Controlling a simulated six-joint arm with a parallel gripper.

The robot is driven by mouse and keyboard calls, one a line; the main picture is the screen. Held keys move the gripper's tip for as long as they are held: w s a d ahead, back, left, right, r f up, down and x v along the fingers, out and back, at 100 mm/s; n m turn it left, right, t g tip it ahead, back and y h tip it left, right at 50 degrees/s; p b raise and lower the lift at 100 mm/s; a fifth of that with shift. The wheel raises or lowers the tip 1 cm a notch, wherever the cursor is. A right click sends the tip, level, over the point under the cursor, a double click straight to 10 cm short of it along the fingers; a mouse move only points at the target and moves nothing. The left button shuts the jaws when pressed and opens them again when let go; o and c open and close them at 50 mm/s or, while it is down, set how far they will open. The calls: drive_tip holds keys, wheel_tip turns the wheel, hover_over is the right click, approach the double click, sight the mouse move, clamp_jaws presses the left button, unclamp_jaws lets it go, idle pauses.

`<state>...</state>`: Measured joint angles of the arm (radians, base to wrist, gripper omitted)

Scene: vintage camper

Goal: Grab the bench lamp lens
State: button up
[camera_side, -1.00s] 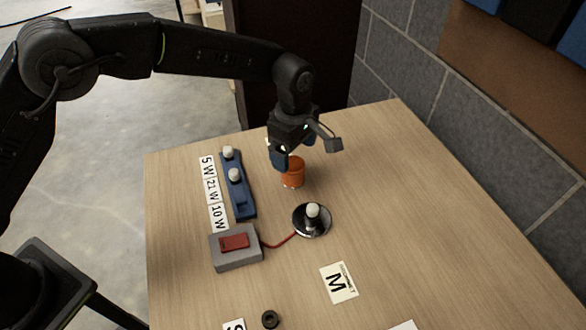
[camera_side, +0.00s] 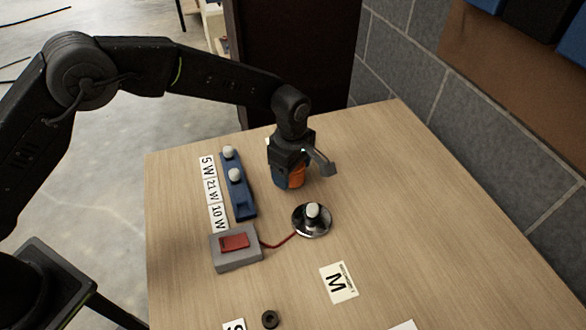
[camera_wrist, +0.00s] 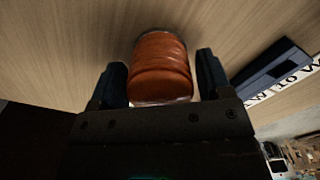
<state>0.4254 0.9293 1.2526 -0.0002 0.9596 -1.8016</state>
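The orange bench lamp lens (camera_side: 297,177) stands on the table as a short ribbed cylinder, partly hidden by my gripper in the side view. In the wrist view the lens (camera_wrist: 160,68) lies between the two dark blue fingers, with a pale rim at its near end. My gripper (camera_side: 287,181) points down over the lens, low to the table. In the wrist view my gripper (camera_wrist: 161,64) is open, with one finger on each side of the lens. A narrow gap shows at the right finger; the left finger is very close to the lens.
A round metal lamp base (camera_side: 325,224) with a white bulb (camera_side: 312,210) stands in front of the lens, wired to a grey box with a red switch (camera_side: 235,242). A blue bulb rack (camera_side: 243,205) stands left. A black ring (camera_side: 270,319) lies near the front. The table's right side is clear.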

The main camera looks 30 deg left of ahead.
drive_tip(key=c, duration=0.6)
drive_tip(key=shift+r, duration=0.15)
drive_tip(key=shift+c, duration=0.2)
